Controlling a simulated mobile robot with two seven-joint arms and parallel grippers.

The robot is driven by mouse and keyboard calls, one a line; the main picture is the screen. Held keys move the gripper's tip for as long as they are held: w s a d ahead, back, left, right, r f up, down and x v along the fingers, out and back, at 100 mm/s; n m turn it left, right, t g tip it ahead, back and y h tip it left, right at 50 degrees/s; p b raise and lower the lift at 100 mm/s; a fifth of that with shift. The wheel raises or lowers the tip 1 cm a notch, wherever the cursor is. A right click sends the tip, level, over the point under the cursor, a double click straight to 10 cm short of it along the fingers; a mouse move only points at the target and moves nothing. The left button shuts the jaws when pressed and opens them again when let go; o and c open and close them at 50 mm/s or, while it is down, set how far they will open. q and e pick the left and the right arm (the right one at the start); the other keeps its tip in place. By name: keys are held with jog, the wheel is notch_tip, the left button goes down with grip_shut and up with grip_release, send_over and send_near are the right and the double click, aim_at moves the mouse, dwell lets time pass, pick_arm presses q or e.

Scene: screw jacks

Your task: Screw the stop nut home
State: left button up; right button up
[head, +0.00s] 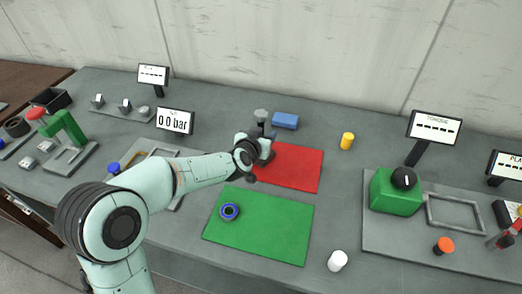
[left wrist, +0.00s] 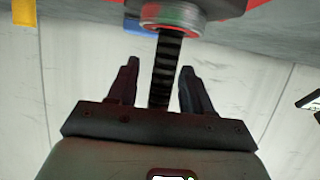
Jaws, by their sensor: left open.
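My left gripper (head: 264,148) is at the far left part of the red mat (head: 296,166), its fingers open. In the left wrist view, a dark threaded rod (left wrist: 165,70) stands between the two open fingers (left wrist: 158,85), with a gap on either side. A grey-green round collar (left wrist: 172,16) sits at the mat end of the rod; I cannot tell if it is the stop nut. In the head view a grey knob (head: 261,114) shows just behind my gripper, which hides what is below it. A blue ring with a dark centre (head: 229,212) lies on the green mat. My right gripper is not in view.
A white cylinder (head: 337,261) stands right of the green mat (head: 265,240). A green box (head: 396,192) with a black knob stands on the right board.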

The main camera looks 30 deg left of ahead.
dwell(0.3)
pick_arm(q)
grip_shut()
dwell(1.2)
jog(key=shift+r, duration=0.2)
